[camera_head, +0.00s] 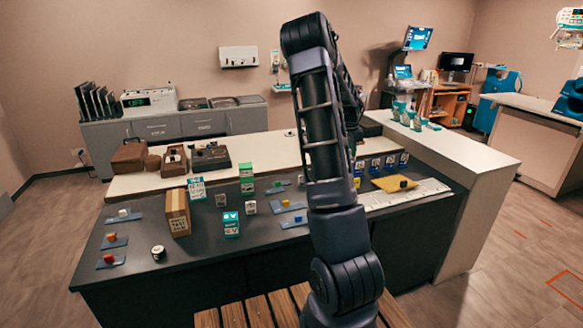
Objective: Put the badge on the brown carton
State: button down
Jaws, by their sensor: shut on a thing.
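The brown carton (178,214) stands upright on the left part of the dark counter (140,235), with a tan stripe down one side and dark print on another. My arm rises through the middle of the view and folds over at the top. Its far end is hidden behind its own links, so I do not see my gripper or what is in it. I cannot make out a badge for certain among the small things on the counter.
Several blue plates with small coloured pieces lie around. A black round tin (158,253) stands in front. A yellow sheet (393,183) lies at right.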

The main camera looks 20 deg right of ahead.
jog(key=w+a+r+n, duration=0.25)
jog(key=w+a, duration=0.25)
jog(key=a, duration=0.8)
jog(key=w+a+r+n+t, duration=0.15)
jog(key=w+a+n, duration=0.3)
jog(key=a, duration=0.85)
jog(key=w+a+r+n+g, duration=0.15)
jog(key=w+a, duration=0.35)
jog(key=a, duration=0.8)
jog(key=s+a+r+n+t+y, duration=0.1)
jog(key=s+a+r+n, duration=0.15)
jog(key=a, duration=0.95)
jog(key=s+a+r+n, duration=0.2)
jog(key=s+a+n, duration=0.15)
jog(key=a, duration=0.95)
jog(key=s+a+r+n+t+y, duration=0.1)
jog(key=s+a+r+n, duration=0.2)
jog(key=a, duration=0.9)
send_over(175, 199)
notch_tip(175, 199, down, 20)
jog(key=shift+s+r, duration=0.1)
jog(key=shift+r, duration=0.1)
jog(key=shift+f, duration=0.15)
jog(key=c, duration=1.5)
grip_release()
jog(key=shift+o, duration=0.2)
